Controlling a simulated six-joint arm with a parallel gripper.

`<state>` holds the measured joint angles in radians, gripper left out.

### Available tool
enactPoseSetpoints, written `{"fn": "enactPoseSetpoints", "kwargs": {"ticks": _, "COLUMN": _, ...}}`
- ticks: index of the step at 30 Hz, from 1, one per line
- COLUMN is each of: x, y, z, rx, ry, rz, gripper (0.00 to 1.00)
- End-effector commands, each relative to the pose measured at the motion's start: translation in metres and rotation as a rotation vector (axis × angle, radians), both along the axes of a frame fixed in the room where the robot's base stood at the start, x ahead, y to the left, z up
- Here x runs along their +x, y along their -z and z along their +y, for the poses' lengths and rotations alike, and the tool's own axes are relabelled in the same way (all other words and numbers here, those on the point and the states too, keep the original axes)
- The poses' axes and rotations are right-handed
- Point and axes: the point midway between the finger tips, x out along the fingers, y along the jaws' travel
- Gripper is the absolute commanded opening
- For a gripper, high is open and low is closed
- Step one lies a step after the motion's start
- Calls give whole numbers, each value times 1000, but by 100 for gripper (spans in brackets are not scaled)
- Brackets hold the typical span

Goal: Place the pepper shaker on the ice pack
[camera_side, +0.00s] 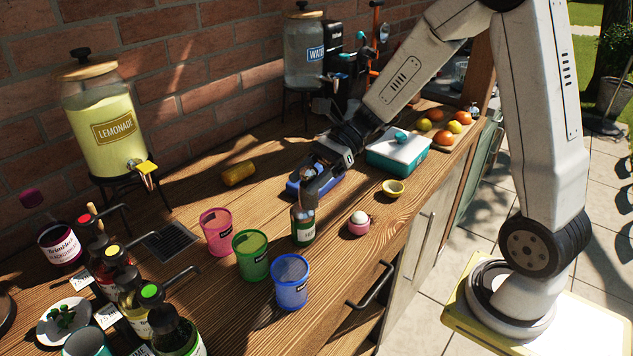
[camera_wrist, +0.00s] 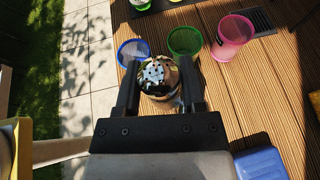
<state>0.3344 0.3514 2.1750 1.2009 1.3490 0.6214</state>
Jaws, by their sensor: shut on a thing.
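The pepper shaker (camera_wrist: 158,75) has a silver domed top with holes and stands between my two black fingers in the wrist view. My gripper (camera_wrist: 160,92) is shut on it. The ice pack (camera_side: 330,184) is a flat blue block lying on the wooden counter, just behind and partly hidden by my gripper. It also shows in the wrist view (camera_wrist: 262,164) at the lower right, apart from the shaker.
Pink (camera_side: 217,232), green (camera_side: 250,255) and blue (camera_side: 290,282) cups stand nearby.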

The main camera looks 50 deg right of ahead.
Motion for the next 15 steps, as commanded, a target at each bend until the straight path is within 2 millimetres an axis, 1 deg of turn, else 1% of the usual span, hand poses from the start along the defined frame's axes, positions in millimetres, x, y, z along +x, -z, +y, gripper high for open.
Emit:
{"fn": "enactPoseSetpoints", "kwargs": {"ticks": 5, "x": 4, "y": -4, "z": -16, "rx": -2, "ry": 81, "rz": -2, "gripper": 0}}
{"fn": "enactPoseSetpoints", "kwargs": {"ticks": 8, "x": 8, "y": -8, "z": -32, "rx": -6, "ry": 164, "rz": -5, "gripper": 0}}
{"fn": "enactPoseSetpoints", "kwargs": {"ticks": 11, "x": 11, "y": -13, "z": -53, "rx": -9, "ry": 269, "rz": -6, "gripper": 0}}
{"fn": "enactPoseSetpoints", "kwargs": {"ticks": 15, "x": 13, "y": -20, "z": -87, "rx": -9, "ry": 435, "rz": -7, "gripper": 0}}
